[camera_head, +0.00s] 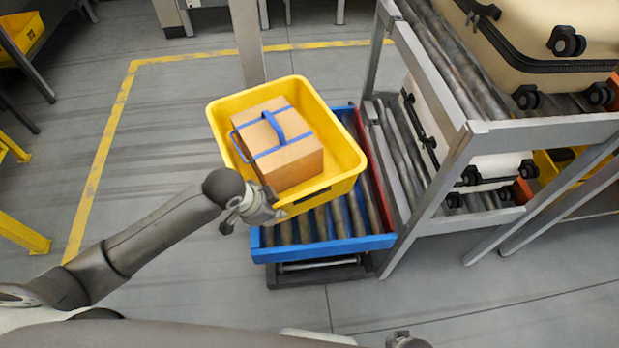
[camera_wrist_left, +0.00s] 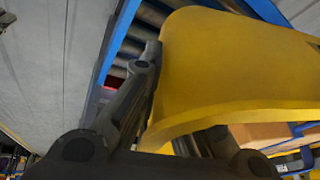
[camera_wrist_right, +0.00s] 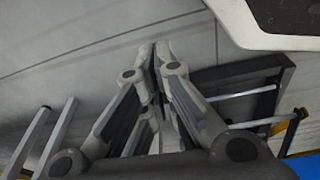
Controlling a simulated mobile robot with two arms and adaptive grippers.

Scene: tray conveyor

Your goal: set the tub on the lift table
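The yellow tub (camera_head: 338,146) holds a cardboard box (camera_head: 292,160) with blue straps and a blue handle. It overlaps the blue-framed lift table (camera_head: 345,243) with grey rollers, sticking out past the table's left and far sides in the head view. Whether it touches the rollers I cannot tell. My left gripper (camera_head: 268,208) is at the tub's near corner. In the left wrist view its fingers (camera_wrist_left: 178,95) straddle the yellow wall, gripping the rim; the far fingertip is hidden. My right gripper (camera_wrist_right: 161,50) has its fingertips together, with nothing between them.
A two-level roller rack (camera_head: 480,125) stands right beside the lift table, carrying a beige suitcase (camera_head: 540,40) above and a white case (camera_head: 495,167) below. Another yellow tub (camera_head: 20,32) is at the far left. Yellow floor lines (camera_head: 98,160) mark open floor left of the table.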

